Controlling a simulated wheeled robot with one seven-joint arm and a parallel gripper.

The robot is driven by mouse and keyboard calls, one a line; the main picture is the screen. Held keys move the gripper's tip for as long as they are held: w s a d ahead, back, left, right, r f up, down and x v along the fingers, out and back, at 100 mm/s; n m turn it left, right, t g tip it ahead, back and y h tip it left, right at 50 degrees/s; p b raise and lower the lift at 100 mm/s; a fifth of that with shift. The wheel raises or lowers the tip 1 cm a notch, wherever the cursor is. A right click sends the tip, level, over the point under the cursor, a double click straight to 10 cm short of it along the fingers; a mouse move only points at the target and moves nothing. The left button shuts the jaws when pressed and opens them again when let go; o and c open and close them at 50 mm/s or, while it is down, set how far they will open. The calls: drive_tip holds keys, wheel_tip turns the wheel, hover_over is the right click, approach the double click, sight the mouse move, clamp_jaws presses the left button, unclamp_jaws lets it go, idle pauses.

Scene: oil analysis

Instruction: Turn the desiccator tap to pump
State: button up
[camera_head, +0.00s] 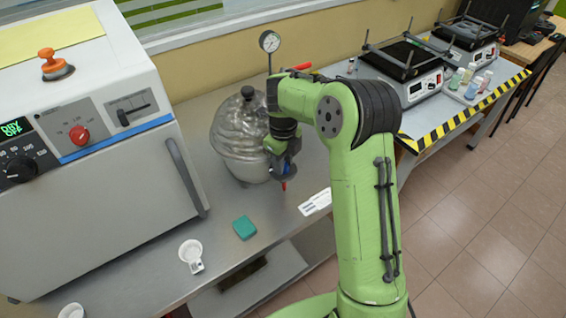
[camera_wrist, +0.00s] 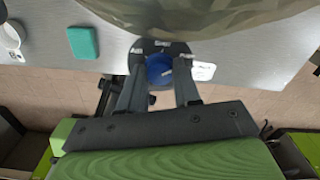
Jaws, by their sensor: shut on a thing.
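The desiccator (camera_head: 235,140) is a translucent vessel with a dark lid knob, standing on the steel bench left of my arm. Its rounded wall (camera_wrist: 205,18) fills the top of the wrist view. In the head view my gripper (camera_head: 282,165) is at the vessel's front right side, and the arm hides most of the tap.
A large grey oven (camera_head: 95,160) stands at the left. A pressure gauge (camera_head: 269,42) rises behind the desiccator. Hotplates stand on the right-hand bench.

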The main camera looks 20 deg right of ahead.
drive_tip(key=shift+m, duration=0.4)
drive_tip(key=o, duration=1.1)
drive_tip(key=shift+c, duration=0.2)
wheel_tip(320, 180, up, 16)
drive_tip(key=p, duration=0.3)
drive_tip(key=shift+p, duration=0.35)
